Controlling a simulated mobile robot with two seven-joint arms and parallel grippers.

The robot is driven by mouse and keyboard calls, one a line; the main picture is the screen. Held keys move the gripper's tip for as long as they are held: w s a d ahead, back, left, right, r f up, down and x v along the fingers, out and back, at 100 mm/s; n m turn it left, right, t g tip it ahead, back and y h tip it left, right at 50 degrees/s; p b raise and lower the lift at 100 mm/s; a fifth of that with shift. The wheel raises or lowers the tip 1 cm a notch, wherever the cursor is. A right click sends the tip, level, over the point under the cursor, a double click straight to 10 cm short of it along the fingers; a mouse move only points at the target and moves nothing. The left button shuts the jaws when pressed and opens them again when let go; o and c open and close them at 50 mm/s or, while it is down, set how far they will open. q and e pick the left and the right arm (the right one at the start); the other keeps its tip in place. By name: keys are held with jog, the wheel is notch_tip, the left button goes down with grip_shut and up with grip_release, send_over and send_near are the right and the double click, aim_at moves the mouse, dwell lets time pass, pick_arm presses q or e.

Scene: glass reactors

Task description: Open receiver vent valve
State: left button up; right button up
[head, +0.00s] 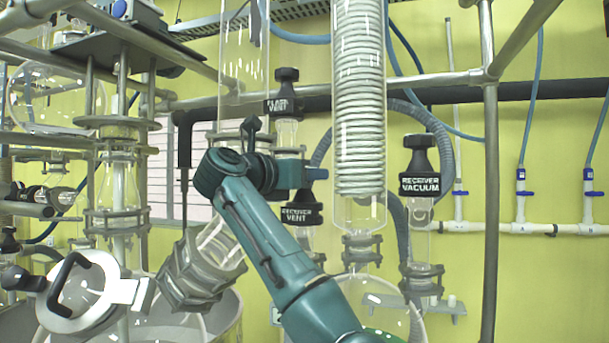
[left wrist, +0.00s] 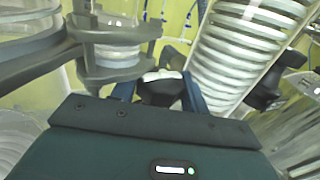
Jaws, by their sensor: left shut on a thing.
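The receiver vent valve (head: 302,214) has a black knob with a white "RECEIVER VENT" label and sits on a glass neck, left of the coil condenser. My left gripper (head: 312,179) reaches it from the left, and its fingers are at the top of the knob. In the left wrist view, the two blue fingers of my left gripper (left wrist: 160,92) stand on either side of a black knob (left wrist: 160,93) and are shut on it. The gripper body hides part of the knob, and its turn angle cannot be told. My right gripper is in neither view.
The plant vent valve (head: 284,105) is just above my wrist. The receiver vacuum valve (head: 420,184) stands to the right. The glass coil condenser (head: 359,100) is close on the right. A steel upright (head: 490,200) and clamped glassware (head: 205,265) also crowd the space.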

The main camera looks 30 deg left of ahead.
pick_arm(q)
jog(key=n+y, duration=0.2)
jog(key=y, duration=0.1)
jog(key=shift+d, duration=0.15)
jog(key=n+g+y, duration=0.1)
jog(key=n+y, duration=0.2)
jog(key=y, duration=0.1)
jog(key=shift+f+y, duration=0.1)
jog(key=shift+y, duration=0.3)
jog(key=n+g+y, duration=0.2)
jog(key=n+y, duration=0.1)
jog(key=y, duration=0.1)
jog(key=o, duration=0.8)
jog(key=shift+c, duration=0.2)
